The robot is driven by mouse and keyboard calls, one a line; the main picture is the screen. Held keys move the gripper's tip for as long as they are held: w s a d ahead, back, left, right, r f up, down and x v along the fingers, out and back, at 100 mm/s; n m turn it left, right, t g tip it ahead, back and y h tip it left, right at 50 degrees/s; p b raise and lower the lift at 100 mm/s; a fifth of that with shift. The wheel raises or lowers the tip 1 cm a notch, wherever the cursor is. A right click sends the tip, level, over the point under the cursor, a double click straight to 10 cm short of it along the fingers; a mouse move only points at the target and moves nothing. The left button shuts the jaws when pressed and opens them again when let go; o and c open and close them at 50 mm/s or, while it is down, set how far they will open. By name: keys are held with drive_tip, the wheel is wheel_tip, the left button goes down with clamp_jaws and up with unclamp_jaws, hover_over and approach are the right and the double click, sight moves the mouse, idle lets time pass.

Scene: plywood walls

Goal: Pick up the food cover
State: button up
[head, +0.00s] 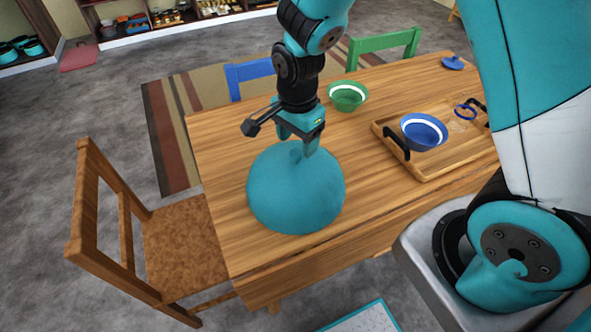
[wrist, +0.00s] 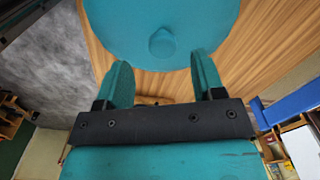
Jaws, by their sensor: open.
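The food cover (head: 293,196) is a teal dome that sits on the wooden table (head: 225,142), near its left front part. In the wrist view the dome (wrist: 125,25) fills the upper middle, and its small round knob (wrist: 162,43) shows just beyond and between the fingertips. My gripper (head: 298,146) is above the top of the dome, pointing down. In the wrist view my gripper (wrist: 162,75) has its two teal fingers spread apart with nothing held between them. In the head view the fingers partly hide the knob, and I cannot tell whether they touch the dome.
A green bowl (head: 348,96) stands behind the cover. A wooden tray (head: 440,165) with black handles holds a blue bowl (head: 424,132) to the right. A wooden chair (head: 128,225) stands at the left; blue (head: 250,76) and green (head: 384,43) chairs stand behind the table.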

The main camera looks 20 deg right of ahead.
sight(296, 152)
wheel_tip(296, 152, down, 5)
drive_tip(key=shift+w+a+r+p, duration=0.1)
drive_tip(key=shift+w+r+p, duration=0.1)
drive_tip(key=shift+p, duration=0.15)
clamp_jaws()
drive_tip(key=shift+r, duration=0.1)
